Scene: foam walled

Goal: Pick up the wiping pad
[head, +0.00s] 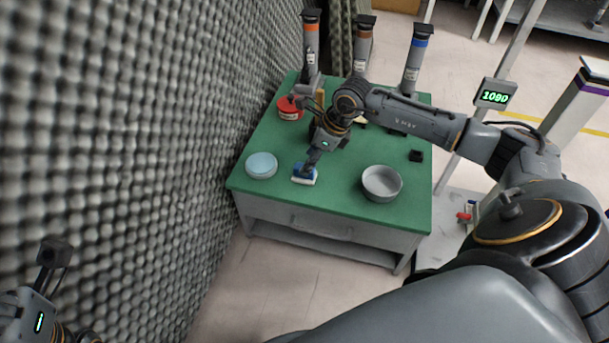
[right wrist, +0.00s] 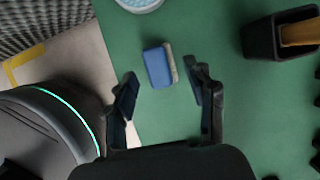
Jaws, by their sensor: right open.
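The wiping pad (head: 303,180) is a small blue block with a pale layer, lying on the green table top near its front edge. My right gripper (head: 308,170) reaches down over it and partly hides it in the head view. In the right wrist view the pad (right wrist: 157,67) lies just beyond the open fingertips of my right gripper (right wrist: 160,88), roughly in line with the gap between them. I see no clear contact. My left gripper (head: 54,254) is at the lower left by the foam wall, away from the table; its opening is unclear.
A light-blue round dish (head: 262,166) lies left of the pad, and a grey metal bowl (head: 381,182) stands to its right. A red tin (head: 290,108) and a small black block (head: 416,156) are also on the table (head: 340,205). A foam wall (head: 130,110) borders the left.

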